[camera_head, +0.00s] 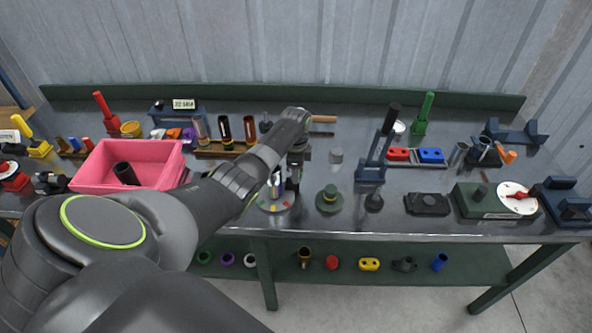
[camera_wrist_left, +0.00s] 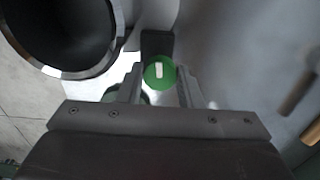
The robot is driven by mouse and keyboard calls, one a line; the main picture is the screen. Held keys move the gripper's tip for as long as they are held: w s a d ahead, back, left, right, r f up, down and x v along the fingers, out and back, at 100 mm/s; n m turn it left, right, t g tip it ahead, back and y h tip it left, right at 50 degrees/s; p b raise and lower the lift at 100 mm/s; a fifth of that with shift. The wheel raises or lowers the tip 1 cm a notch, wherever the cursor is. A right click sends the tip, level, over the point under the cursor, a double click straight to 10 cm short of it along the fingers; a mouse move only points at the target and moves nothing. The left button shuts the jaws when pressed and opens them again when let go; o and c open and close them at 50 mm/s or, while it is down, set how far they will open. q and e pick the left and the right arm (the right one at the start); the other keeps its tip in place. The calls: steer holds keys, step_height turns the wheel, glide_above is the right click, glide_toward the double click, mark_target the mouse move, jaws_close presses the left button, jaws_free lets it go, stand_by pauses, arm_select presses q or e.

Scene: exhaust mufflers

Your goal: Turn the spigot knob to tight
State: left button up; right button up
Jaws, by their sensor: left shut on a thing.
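In the head view my left arm reaches over the bench, and my left gripper (camera_head: 291,181) points down at a round grey base plate (camera_head: 275,205) with coloured marks. The spigot stands on this plate and is partly hidden by the gripper and forearm. In the left wrist view a round green knob top (camera_wrist_left: 159,72) with a white mark sits between the two fingers. My left gripper (camera_wrist_left: 160,88) is shut on this knob. The direction of the mark against the plate's marks cannot be read. My right gripper is not in view.
A dark green round fixture (camera_head: 329,199) stands just right of the plate. The bench front edge is close.

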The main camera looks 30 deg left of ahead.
arm_select(q)
steer(key=shift+w+r+m, duration=0.1)
steer(key=shift+m, duration=0.9)
steer(key=o, duration=1)
steer(key=shift+c, duration=0.2)
steer(key=shift+r, duration=0.45)
step_height(320, 180, up, 16)
steer(key=shift+r, duration=0.25)
